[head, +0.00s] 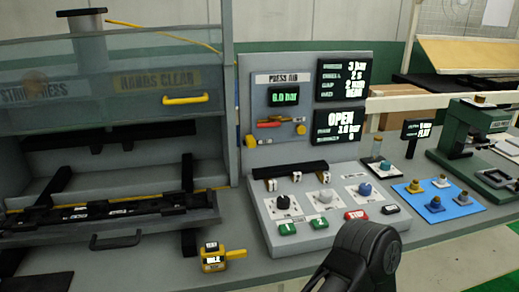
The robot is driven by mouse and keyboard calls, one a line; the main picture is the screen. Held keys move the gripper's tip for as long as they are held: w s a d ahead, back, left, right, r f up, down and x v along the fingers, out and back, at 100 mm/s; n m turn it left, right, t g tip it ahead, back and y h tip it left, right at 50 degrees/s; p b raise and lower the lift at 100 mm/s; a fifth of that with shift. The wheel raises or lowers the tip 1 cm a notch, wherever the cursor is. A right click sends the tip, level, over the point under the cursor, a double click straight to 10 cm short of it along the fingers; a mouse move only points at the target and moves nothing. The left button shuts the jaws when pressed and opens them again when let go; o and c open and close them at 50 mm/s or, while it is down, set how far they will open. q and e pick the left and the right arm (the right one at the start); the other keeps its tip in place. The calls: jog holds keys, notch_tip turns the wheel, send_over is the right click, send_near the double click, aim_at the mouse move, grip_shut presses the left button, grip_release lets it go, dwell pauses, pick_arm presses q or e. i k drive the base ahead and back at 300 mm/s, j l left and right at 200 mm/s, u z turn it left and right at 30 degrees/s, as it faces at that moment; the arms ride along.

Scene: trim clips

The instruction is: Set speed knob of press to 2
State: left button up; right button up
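The press control panel (262,218) stands on the bench in the middle of the head view. It carries a black knob (283,202), a whitish knob (324,195) and a blue knob (365,190). Their small labels are too blurred to show which is the speed knob or its setting. A settings display (343,76) above shows several lines, partly legible; a lower display (340,124) reads OPEN. A black part of one of my arms (358,262) is at the bottom, in front of the panel and apart from the knobs. No gripper fingertips show there. My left gripper is out of view.
Green buttons (287,229) and a red stop button (356,215) line the panel's front. The press (110,100) with its clear guard is at left. A yellow device (213,260) sits in front. A blue mat (438,203) with knobbed pieces and a green machine (470,135) are at right.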

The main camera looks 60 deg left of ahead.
aim_at(365, 189)
jog(key=u, duration=1.75)
